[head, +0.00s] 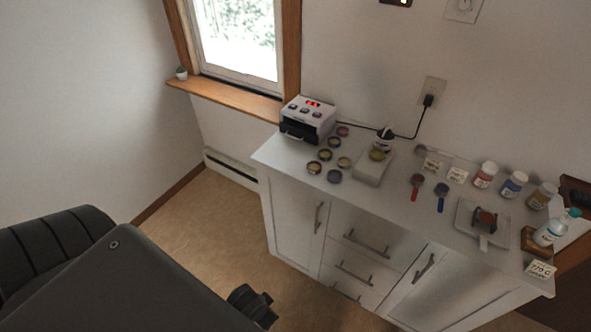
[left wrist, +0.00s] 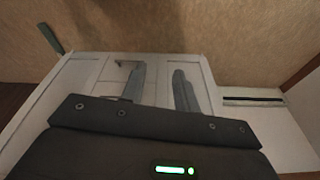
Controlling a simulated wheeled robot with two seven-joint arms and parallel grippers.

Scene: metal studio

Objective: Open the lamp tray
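The lamp (head: 308,119) is a small white box with a red lit display and several buttons, at the left end of the white counter. Its dark front with a pale handle, the tray front (head: 298,133), faces the floor side and looks closed. My left gripper shows in the left wrist view (left wrist: 159,70), with its two grey fingers apart and nothing between them. It is away from the lamp, with the white cabinet and floor beyond it. In the head view my dark left arm fills the lower left. My right gripper is in neither view.
The white cabinet (head: 292,215) has doors and drawers with bar handles. The floor (head: 205,225) left of the cabinet is clear.

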